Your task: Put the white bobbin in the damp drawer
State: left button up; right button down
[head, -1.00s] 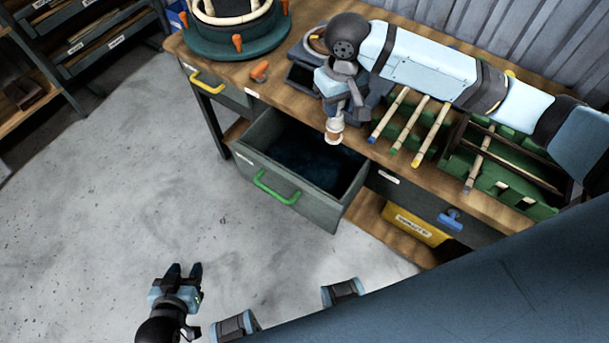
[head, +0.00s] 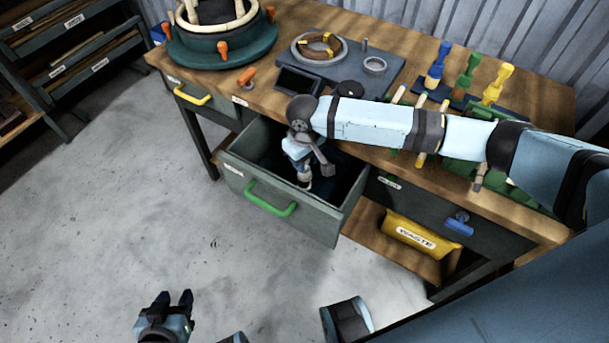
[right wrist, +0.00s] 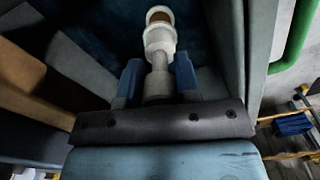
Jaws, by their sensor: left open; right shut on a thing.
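The open drawer with the green handle (head: 268,203) sticks out from the workbench; its label is too small to read. My right gripper (head: 305,178) is inside the drawer's opening. It is shut on the white bobbin (right wrist: 160,62), which stands between the blue fingers (right wrist: 156,82) in the right wrist view. The bobbin has a brown core at its end. The dark blue drawer floor (right wrist: 105,25) shows beyond it; I cannot tell whether the bobbin touches it. My left gripper (head: 174,304) is open and empty above the floor, well away from the bench.
The drawer's side walls (head: 345,215) stand close around my right gripper. A closed drawer with a yellow handle (head: 191,98) is to the left. Tools and a round jig (head: 220,40) stand on the bench.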

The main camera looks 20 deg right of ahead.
notch_tip(320, 180, down, 2)
jog(key=shift+f, duration=0.25)
notch_tip(320, 180, down, 4)
jog(key=shift+r+b, duration=0.1)
jog(key=shift+b, duration=0.4)
pick_arm(q)
jog(key=shift+d+f, duration=0.1)
jog(key=shift+d, duration=0.05)
pick_arm(e)
jog(key=c, duration=0.8)
grip_release()
jog(key=shift+c, duration=0.2)
notch_tip(320, 180, up, 11)
jog(key=shift+r+p, duration=0.2)
jog(key=shift+p, duration=0.9)
pick_arm(q)
jog(key=shift+r, duration=0.35)
pick_arm(e)
jog(key=shift+r, duration=0.35)
